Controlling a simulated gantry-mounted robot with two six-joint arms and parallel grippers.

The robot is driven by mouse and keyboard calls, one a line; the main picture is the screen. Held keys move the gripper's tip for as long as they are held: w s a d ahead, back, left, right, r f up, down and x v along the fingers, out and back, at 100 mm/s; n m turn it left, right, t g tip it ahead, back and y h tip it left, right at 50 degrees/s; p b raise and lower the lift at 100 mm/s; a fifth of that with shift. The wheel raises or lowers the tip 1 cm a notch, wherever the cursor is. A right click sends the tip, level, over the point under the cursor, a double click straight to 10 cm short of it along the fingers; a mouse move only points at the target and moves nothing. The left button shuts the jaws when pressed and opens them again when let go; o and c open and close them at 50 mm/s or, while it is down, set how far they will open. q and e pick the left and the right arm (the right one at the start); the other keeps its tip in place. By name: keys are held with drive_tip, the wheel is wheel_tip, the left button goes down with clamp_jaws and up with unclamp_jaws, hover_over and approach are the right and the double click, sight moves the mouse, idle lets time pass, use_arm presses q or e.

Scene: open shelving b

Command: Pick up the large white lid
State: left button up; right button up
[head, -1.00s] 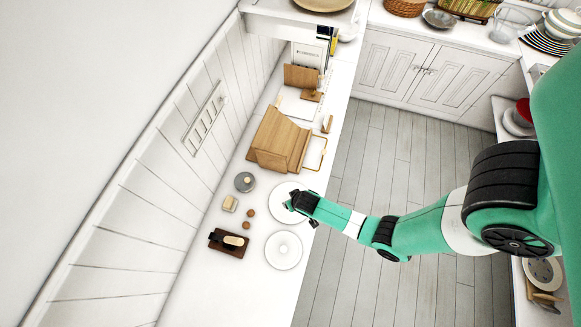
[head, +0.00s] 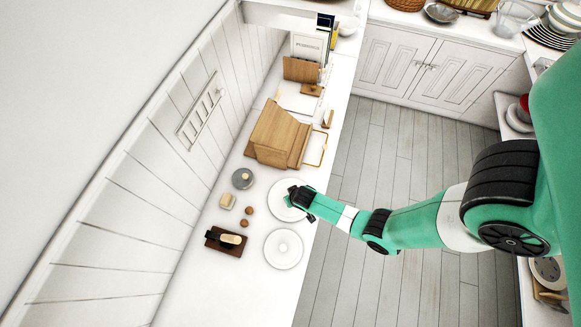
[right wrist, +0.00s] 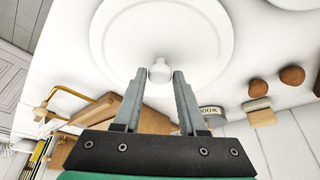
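A large round white lid (head: 279,212) lies flat on the white counter, partly covered by my right gripper (head: 291,196) in the head view. The lid (right wrist: 160,20) fills the top of the right wrist view, with its small white knob (right wrist: 160,67) near its centre. My right gripper (right wrist: 159,76) is open over the lid, and its fingertips are on either side of the knob. I cannot tell whether they touch it. A second white round lid (head: 284,249) lies beside the first. My left gripper is not in view.
A grey tin (head: 243,178), a pale block (head: 227,201), small brown balls (head: 245,223) and a dark board (head: 224,242) lie left of the lids. The counter's near end is clear.

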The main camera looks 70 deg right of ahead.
clamp_jaws()
drive_tip(key=shift+r, duration=0.1)
